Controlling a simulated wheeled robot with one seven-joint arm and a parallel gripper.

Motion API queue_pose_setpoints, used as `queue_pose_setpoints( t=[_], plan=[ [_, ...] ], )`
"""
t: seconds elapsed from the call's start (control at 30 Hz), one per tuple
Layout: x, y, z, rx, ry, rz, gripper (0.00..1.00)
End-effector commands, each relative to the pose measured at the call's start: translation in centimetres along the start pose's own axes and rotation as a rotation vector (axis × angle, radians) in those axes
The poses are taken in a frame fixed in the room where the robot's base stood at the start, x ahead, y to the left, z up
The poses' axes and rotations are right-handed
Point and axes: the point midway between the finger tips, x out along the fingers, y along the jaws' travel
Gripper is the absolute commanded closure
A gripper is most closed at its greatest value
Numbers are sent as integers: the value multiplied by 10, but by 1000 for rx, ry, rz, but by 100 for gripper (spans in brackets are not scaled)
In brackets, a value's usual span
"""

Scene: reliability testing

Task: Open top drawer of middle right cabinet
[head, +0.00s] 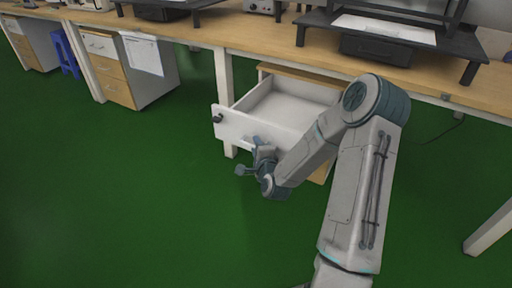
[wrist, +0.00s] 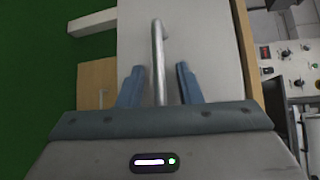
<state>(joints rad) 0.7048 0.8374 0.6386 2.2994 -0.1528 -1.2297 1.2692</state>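The cabinet (head: 297,74) under the right part of the bench has its white top drawer (head: 228,128) pulled well out, with its empty inside showing. The drawer front (wrist: 205,50) fills the middle of the wrist view and carries a grey bar handle (wrist: 158,45). My gripper (head: 250,157) is at the drawer front, partly hidden by its own wrist in the head view. In the wrist view my gripper's blue fingers (wrist: 160,85) stand apart on either side of the handle, with gaps visible between them and the bar.
Another closed cabinet (head: 105,70) with a paper sheet (head: 142,54) and a blue stool (head: 65,54) stand to the left. A bench leg (head: 224,85) is just behind the open drawer. Green floor (head: 110,190) is clear at front left.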

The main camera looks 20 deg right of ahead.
Motion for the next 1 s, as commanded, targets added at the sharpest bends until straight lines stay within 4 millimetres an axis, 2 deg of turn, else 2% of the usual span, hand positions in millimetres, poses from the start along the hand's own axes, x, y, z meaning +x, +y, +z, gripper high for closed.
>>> queue_pose_setpoints(
  t=[0.23,0.33,0.47,0.73,1.0],
  plan=[
    [-1,0,3,0,-6,0,68],
    [-8,0,3,0,-7,2,68],
    [-27,-2,2,0,-4,3,68],
    [-88,-3,1,2,-2,4,68],
    [-98,-6,1,2,-4,2,68]
  ],
)
